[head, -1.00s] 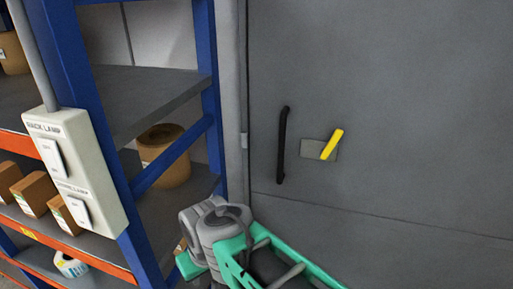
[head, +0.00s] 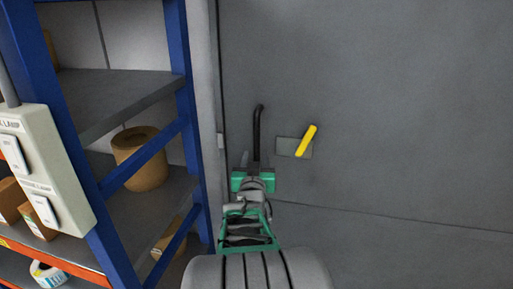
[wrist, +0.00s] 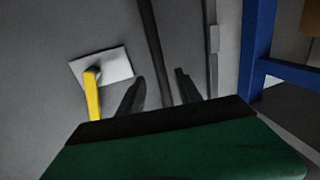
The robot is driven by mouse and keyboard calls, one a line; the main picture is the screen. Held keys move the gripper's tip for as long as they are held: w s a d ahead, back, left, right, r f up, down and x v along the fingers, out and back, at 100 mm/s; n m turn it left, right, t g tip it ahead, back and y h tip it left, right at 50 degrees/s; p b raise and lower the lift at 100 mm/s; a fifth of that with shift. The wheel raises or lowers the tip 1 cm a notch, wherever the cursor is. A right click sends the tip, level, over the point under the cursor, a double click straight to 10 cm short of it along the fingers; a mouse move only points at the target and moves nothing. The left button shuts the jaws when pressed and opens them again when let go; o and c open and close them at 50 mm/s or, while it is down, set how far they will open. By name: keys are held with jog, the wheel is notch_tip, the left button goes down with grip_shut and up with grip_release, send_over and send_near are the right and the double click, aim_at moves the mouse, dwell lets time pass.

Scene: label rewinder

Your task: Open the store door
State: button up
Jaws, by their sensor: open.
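The grey store door (head: 400,100) fills the right of the head view and looks shut. A black vertical bar handle (head: 257,125) is on it near its left edge. To the right of the handle, a yellow lever (head: 306,140) sits tilted on a grey plate (head: 287,146). My gripper (head: 255,165) is in front of the handle's lower part and hides it. In the wrist view my open gripper (wrist: 160,88) shows the handle (wrist: 153,40) running between its two dark fingers. I cannot tell whether the fingers reach past the bar. The yellow lever (wrist: 92,95) is beside the left finger.
A blue rack (head: 188,110) with grey shelves stands close to the left of the door, holding boxes and a brown roll (head: 140,158). A white switch box (head: 42,165) is on its near post. The door face to the right is clear.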

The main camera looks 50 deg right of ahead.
aim_at(257, 147)
jog(key=p+x, duration=0.1)
jog(key=x, duration=0.6)
jog(key=shift+w+d, duration=0.15)
jog(key=shift+d, duration=0.1)
grip_shut()
dwell(1.1)
